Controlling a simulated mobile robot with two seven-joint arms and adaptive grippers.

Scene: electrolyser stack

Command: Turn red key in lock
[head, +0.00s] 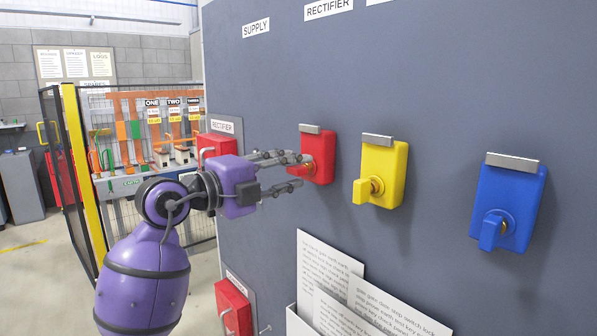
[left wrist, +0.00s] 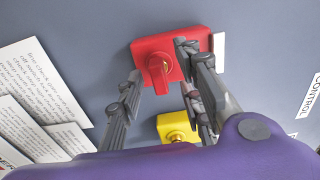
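The red lock box (head: 321,150) is mounted on the grey panel, with its red key (head: 307,169) sticking out at the front. In the left wrist view the red lock box (left wrist: 180,50) is straight ahead and the red key (left wrist: 157,77) stands out from it. My left gripper (head: 296,171) is in front of the red lock, reaching in from the left. It is open; in the left wrist view its fingers (left wrist: 160,63) are spread, one on each side of the key, with gaps between. The fingers partly hide the box. My right gripper is not in view.
A yellow lock (head: 382,172) and a blue lock (head: 507,207) are to the right on the same panel. Below are paper sheets (head: 327,267) in a white holder. Red boxes with handles (head: 217,146) (head: 235,305) are at the panel's left edge.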

